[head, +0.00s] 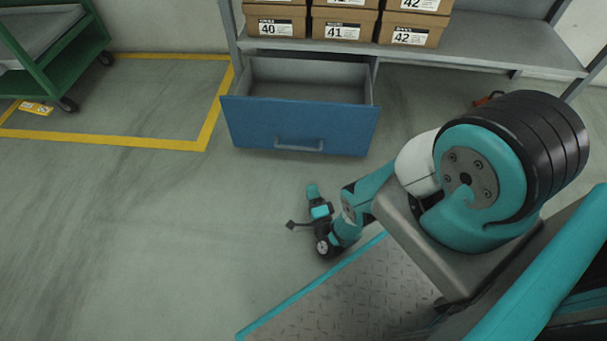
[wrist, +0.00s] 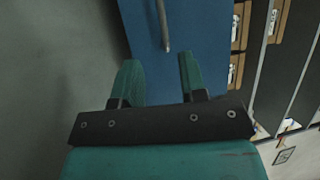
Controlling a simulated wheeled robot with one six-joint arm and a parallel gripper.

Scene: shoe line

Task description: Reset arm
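My gripper (wrist: 160,80) shows in the wrist view with its two teal fingers apart and nothing between them. Beyond the fingers are the blue drawer front and its metal handle (wrist: 162,25), apart from the fingertips. In the head view my arm reaches out low over the floor, in front of the drawer and to the right of its middle. The blue drawer (head: 298,128) is pulled open under the grey shelf, and the part of its inside that shows looks empty. My gripper's fingers are small in the head view.
Several shoe boxes (head: 340,32) stand on the grey shelf (head: 480,52) above the drawer. A green cart (head: 75,62) stands at the upper left by a yellow floor marking (head: 110,140). An orange item (head: 488,99) lies under the shelf. The floor left of my arm is clear.

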